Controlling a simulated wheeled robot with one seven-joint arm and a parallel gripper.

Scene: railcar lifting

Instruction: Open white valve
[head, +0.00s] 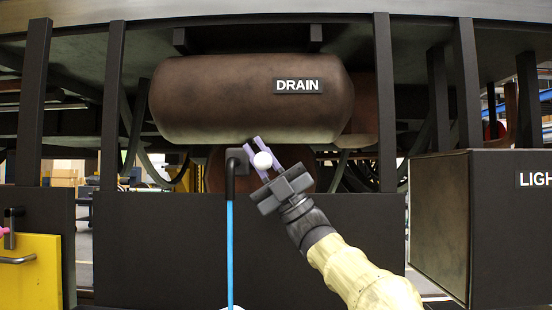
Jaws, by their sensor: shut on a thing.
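A white round valve knob (262,160) sits just below the brown tank (215,110) labelled DRAIN. My gripper (264,158) reaches up from the lower right, with its two purple-grey fingers on either side of the white valve and shut on it. The fingertips partly cover the valve's edges. A black fitting (237,160) is just left of the valve, and a blue pipe (230,255) runs straight down from it.
Black upright posts (385,100) stand on both sides of the tank. A dark box (440,225) marked LIGH is at the right. A yellow panel (38,270) with a handle is at the lower left. A dark panel (155,250) stands below the tank.

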